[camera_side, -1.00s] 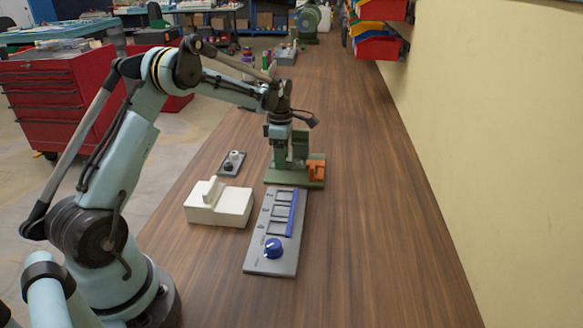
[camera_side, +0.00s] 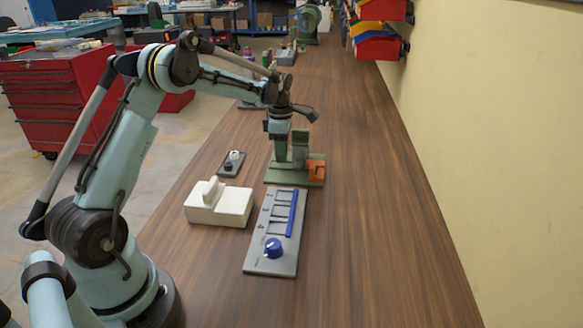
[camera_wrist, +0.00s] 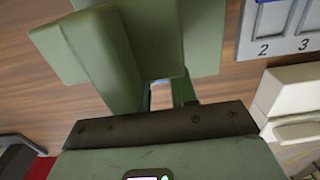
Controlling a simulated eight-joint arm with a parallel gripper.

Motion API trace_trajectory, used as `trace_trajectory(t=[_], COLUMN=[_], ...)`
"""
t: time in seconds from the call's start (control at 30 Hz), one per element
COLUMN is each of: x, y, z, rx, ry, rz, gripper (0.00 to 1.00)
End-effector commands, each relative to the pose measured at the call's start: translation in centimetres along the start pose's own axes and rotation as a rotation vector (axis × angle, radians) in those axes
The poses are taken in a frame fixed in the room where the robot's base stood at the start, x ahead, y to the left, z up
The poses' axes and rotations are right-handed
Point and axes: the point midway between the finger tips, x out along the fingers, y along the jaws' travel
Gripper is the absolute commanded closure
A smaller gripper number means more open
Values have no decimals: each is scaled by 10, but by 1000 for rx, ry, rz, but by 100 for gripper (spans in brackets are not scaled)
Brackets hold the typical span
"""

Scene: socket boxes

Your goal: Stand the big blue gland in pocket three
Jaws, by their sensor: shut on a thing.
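The big blue gland (camera_side: 273,247) stands at the near end of the long grey pocket tray (camera_side: 258,265) in the side view. The wrist view shows part of the tray at the top right, with pocket labels 2 and 3 (camera_wrist: 303,45). My gripper (camera_side: 280,160) is low, beside the upright of a green fixture (camera_side: 299,150), well beyond the gland. In the wrist view my gripper (camera_wrist: 165,95) is shut. What is between its jaws is hidden by large green parts, and I cannot make it out.
An orange block (camera_side: 316,169) is on the green fixture. A cream block with a raised rib (camera_side: 232,207) lies left of the tray. A small dark plate (camera_side: 231,163) with small parts lies behind it. The table right of the tray is clear.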

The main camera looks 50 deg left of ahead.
Motion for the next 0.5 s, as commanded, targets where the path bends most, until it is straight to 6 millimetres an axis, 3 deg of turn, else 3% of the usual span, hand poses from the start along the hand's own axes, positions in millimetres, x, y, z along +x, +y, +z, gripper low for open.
trace_trajectory(t=[0.5], x=[-28], y=[0], z=[0], rx=[0], ry=[0], rz=[0], gripper=[89])
